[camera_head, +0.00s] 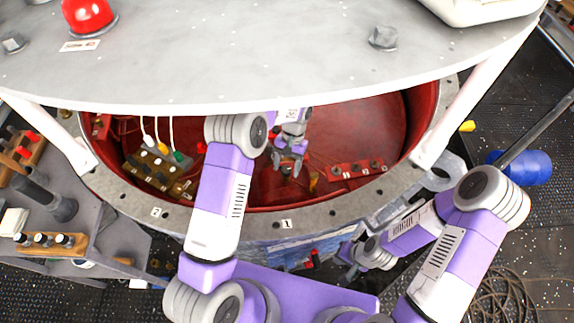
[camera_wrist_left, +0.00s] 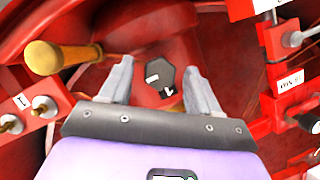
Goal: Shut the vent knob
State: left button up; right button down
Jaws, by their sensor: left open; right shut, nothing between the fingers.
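A dark, many-sided knob (camera_wrist_left: 160,77) with white marks sits on the red floor of the drum in the left wrist view; I take it for the vent knob. It shows between the fingers of my left gripper (camera_wrist_left: 158,85), which is open. The fingers do not appear to touch it. In the head view my left gripper (camera_head: 288,161) reaches down inside the red drum, and the knob (camera_head: 287,171) is mostly hidden under it. My right gripper (camera_head: 346,254) is shut and empty, low outside the drum's front wall.
Red blocks with fittings (camera_wrist_left: 285,75) crowd the right. In the head view, a plug board (camera_head: 158,168) stands left inside the drum. A grey plate (camera_head: 250,60) overhangs the drum.

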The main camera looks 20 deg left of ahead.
pick_arm(q)
jog(key=p+v, duration=0.1)
jog(key=v, duration=0.6)
jog(key=shift+r, duration=0.3)
jog(key=shift+w, duration=0.1)
